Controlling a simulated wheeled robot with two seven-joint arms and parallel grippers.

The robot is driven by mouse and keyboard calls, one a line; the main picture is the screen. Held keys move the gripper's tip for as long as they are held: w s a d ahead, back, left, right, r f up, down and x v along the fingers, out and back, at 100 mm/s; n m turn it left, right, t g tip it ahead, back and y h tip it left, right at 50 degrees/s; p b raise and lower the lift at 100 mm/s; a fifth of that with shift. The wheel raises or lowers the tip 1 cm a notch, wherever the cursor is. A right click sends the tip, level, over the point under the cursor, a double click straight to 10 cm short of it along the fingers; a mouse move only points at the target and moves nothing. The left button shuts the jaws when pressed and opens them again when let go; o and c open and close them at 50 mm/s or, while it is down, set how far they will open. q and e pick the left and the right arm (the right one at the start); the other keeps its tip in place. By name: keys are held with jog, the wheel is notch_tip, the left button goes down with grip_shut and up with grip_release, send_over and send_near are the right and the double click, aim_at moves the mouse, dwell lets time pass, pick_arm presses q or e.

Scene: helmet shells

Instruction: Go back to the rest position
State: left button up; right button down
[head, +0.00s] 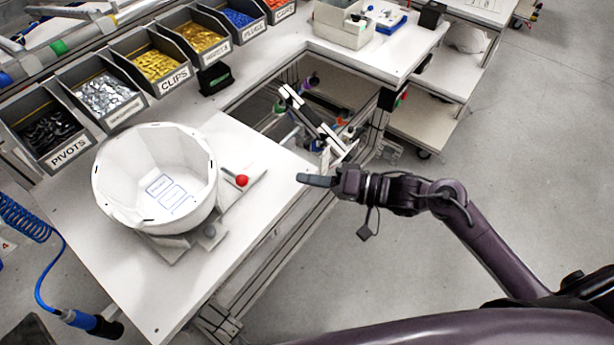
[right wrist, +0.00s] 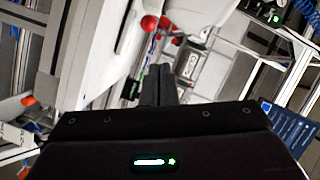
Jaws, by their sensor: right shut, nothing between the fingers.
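My right gripper (head: 316,180) is in the head view, to the right of the white table and near its right edge. Its fingers are together with nothing between them; in the right wrist view the shut fingers (right wrist: 158,84) point up the picture. A white helmet shell (head: 157,178) sits open side up on a fixture on the table, left of my gripper and apart from it. A red ball knob (head: 241,180) is beside the shell. My left gripper is not in view.
Grey bins labelled for pivots (head: 47,128) and clips (head: 152,62) line the table's back. A blue coiled hose with a tool (head: 92,322) hangs at the left front. A white bin (head: 342,25) stands at the back. The grey floor (head: 540,150) at the right is clear.

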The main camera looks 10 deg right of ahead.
jog(key=shift+a, duration=0.1)
jog(key=s+d+f+m+h+b, duration=0.1)
jog(key=d+f+h, duration=0.25)
jog(key=f, duration=0.75)
jog(key=d+f+t+h+b, duration=0.1)
jog(key=d+f+h, duration=0.25)
jog(key=f, duration=0.65)
jog(key=s+d+f+m+h+b, duration=0.15)
jog(key=d+f, duration=0.25)
jog(key=f, duration=0.7)
jog(key=s+d+f+n+g+h, duration=0.2)
jog(key=s+f+g+h, duration=0.15)
jog(key=s+f, duration=1)
jog(key=s+f+n+g+h, duration=0.1)
jog(key=s+f+n+g, duration=0.1)
jog(key=s+f, duration=0.4)
jog(key=s+f+n+g+h+b, duration=0.1)
jog(key=s+f, duration=0.4)
jog(key=s, duration=0.8)
jog(key=shift+s+a+f+n+g+h, duration=0.2)
jog(key=shift+s+f+n+g+h, duration=0.15)
jog(key=shift+g, duration=0.5)
